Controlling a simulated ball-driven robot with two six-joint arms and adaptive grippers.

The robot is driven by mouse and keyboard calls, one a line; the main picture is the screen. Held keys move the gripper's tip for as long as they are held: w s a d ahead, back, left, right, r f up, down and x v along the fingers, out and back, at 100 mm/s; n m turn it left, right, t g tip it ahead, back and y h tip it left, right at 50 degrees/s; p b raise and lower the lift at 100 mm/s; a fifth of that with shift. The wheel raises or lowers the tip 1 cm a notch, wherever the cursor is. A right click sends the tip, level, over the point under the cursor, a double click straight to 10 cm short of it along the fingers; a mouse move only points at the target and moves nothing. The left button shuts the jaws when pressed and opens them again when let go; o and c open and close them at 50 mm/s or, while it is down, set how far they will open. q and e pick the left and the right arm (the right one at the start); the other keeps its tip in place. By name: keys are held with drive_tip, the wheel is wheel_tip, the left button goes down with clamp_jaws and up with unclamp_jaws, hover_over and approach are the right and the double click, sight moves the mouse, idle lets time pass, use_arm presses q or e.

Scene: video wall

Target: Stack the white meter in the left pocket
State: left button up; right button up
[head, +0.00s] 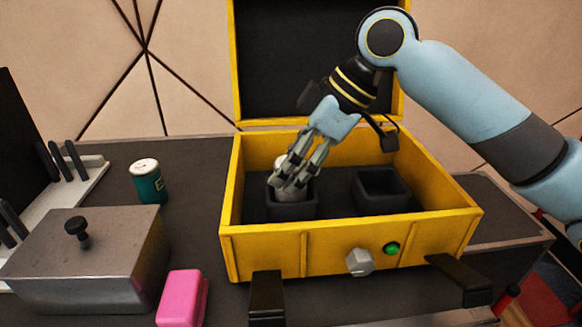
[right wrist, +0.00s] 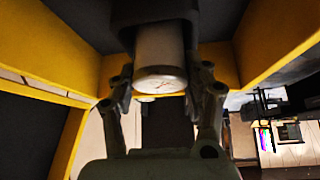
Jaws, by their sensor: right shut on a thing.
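The white meter (right wrist: 160,58) is a pale cylinder between my right gripper's fingers in the right wrist view. In the head view its pale top (head: 284,160) shows beside the fingers. The left pocket (head: 292,209) is a dark square holder inside the yellow case. The meter's far end goes into the dark pocket in the right wrist view; whether it touches the bottom is hidden. My right gripper (head: 289,180) points down over the left pocket, shut on the meter. My left gripper is not in view.
The yellow case (head: 350,245) stands open, its lid raised behind. An empty right pocket (head: 382,190) sits beside the left one. A teal can (head: 148,183), a lidded metal box (head: 85,262) and a pink block (head: 182,298) stand left of the case.

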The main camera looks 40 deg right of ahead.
drive_tip(key=shift+r, duration=0.1)
drive_tip(key=shift+f, duration=0.25)
drive_tip(key=o, duration=1.3)
drive_tip(key=shift+r, duration=0.15)
drive_tip(key=shift+p+v, duration=2.9)
drive_tip(key=shift+v, duration=3.2)
drive_tip(key=shift+a, duration=0.1)
